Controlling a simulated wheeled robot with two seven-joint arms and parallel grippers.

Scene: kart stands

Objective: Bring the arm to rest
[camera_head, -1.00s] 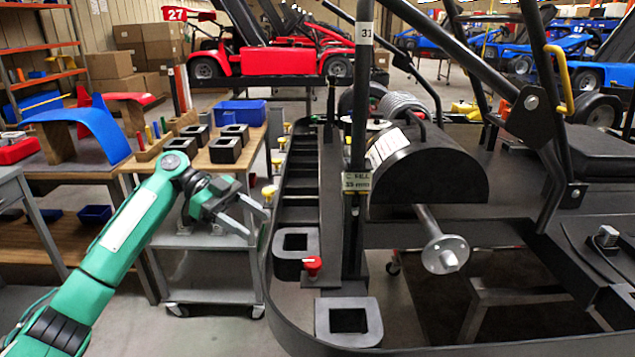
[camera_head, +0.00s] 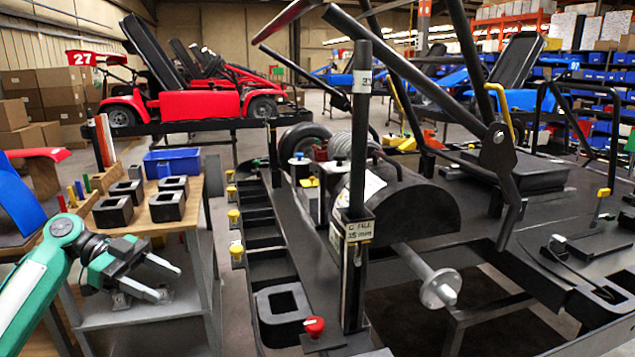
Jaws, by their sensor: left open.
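My left arm (camera_head: 32,290) is green and comes in from the left edge. Its left gripper (camera_head: 166,281) is grey, with its two fingers apart and nothing between them. It hangs in the air in front of the wooden-topped cart (camera_head: 190,222), left of the black kart frame (camera_head: 262,318). My right gripper is not in view.
The kart frame fills the right, with a steel hub (camera_head: 440,289) and a red knob (camera_head: 314,326) sticking out. Several black square blocks (camera_head: 167,206) and a blue bin (camera_head: 172,162) stand on the cart. A red kart (camera_head: 200,104) stands behind.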

